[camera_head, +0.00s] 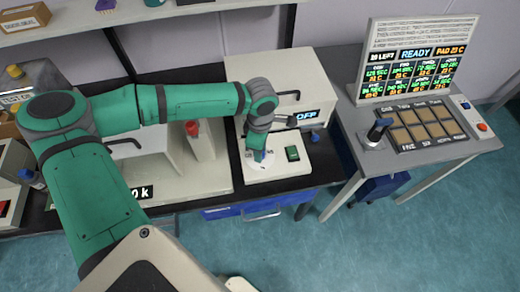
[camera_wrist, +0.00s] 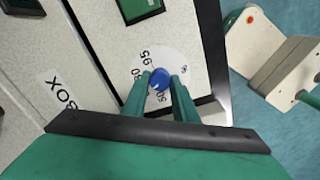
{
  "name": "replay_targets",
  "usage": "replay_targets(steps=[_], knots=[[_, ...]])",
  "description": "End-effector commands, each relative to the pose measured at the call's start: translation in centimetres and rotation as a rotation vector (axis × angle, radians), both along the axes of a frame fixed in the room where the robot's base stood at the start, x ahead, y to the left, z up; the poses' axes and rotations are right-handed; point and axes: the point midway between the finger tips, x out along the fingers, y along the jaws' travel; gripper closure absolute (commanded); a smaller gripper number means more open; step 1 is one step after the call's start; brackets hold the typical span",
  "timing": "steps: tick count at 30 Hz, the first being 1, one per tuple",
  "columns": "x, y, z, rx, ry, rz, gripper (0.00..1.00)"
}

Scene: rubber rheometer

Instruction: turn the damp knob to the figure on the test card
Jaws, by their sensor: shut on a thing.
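The damp knob appears as a blue knob (camera_wrist: 158,79) on a round white dial (camera_wrist: 172,58) in the wrist view. Printed figures ring it, some partly covered by the fingers and too small to read surely. My gripper (camera_wrist: 160,84) has one finger on each side of the knob and is shut on it. In the head view my gripper (camera_head: 262,158) points down at the dial on the front ledge of a white machine, and the knob is mostly hidden there.
The machine's display (camera_head: 308,116) reads OFF. Open floor lies in front.

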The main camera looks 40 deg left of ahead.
Motion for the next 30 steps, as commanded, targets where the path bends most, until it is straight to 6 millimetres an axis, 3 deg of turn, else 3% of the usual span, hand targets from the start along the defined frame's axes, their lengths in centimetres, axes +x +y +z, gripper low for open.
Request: replay_targets(steps=[6, 7, 9, 20, 30], knots=[[0.0, 0.2, 0.1, 0.005, -0.001, 0.003, 0.97], [0.0, 0.2, 0.1, 0.005, -0.001, 0.003, 0.67], [0.0, 0.2, 0.1, 0.004, 0.0, 0.003, 0.56], [0.0, 0.1, 0.4, 0.003, -0.001, 0.002, 0.56], [0.1, 0.2, 6.0, 0.006, -0.002, 0.001, 0.56]])
